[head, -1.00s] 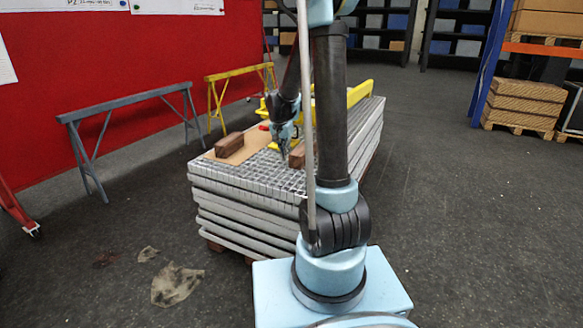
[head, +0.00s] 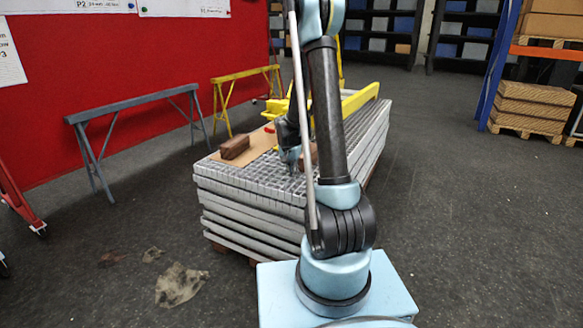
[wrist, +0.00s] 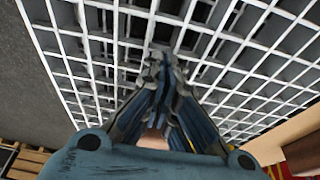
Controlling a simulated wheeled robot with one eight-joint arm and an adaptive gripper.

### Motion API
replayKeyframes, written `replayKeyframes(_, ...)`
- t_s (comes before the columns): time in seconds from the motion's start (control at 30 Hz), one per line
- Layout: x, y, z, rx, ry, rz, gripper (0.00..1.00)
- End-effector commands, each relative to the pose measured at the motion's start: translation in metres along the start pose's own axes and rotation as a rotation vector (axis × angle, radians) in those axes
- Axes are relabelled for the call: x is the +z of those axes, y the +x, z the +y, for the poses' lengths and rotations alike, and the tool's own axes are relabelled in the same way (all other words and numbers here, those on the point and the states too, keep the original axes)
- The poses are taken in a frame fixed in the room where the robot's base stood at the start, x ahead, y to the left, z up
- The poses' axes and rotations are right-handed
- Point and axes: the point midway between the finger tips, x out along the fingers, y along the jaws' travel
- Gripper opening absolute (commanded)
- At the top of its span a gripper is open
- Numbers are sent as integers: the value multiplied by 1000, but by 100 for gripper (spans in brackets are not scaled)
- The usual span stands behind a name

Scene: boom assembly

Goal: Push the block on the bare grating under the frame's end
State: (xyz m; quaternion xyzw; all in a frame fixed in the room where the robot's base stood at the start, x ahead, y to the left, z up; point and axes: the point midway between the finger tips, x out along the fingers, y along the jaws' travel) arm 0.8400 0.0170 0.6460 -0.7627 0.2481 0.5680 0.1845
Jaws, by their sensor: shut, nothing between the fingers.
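A brown block (head: 309,156) sits on the bare grating (head: 262,181), mostly hidden behind my arm in the head view. A pinkish-brown patch, likely this block (wrist: 153,140), shows between my finger links in the wrist view. The yellow frame (head: 360,98) lies along the far part of the grating stack, and my arm hides part of it. My gripper (head: 294,168) is shut and empty, pointing down at the grating on the block's near left side. Its fingertips (wrist: 160,55) are over the mesh; contact with the block cannot be told.
A second brown block (head: 235,147) lies on a cardboard sheet (head: 259,143) at the stack's left, with a small red item (head: 269,129) near it. Grey (head: 132,102) and yellow (head: 244,76) trestles stand to the left. The floor right of the stack is clear.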

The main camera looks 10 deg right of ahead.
Motion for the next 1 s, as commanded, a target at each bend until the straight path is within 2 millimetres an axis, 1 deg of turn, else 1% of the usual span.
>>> replayKeyframes(0.03, 0, 6, 0, 0, 1, 0, 0)
replayKeyframes(0.13, -18, 9, 1, 1, 2, 0, 0)
replayKeyframes(0.33, -34, 14, 0, 1, 1, 0, 0)
replayKeyframes(0.47, -38, 15, 1, 1, 0, 0, 0)
replayKeyframes(0.77, -39, 15, 0, 0, 0, 0, 0)
replayKeyframes(0.83, -41, 16, 0, 1, 1, 0, 0)
replayKeyframes(0.93, -55, 20, 0, 1, 3, 0, 0)
replayKeyframes(0.97, -62, 22, 0, 1, 3, 0, 0)
replayKeyframes(1.0, -72, 25, 1, 1, 4, 0, 0)
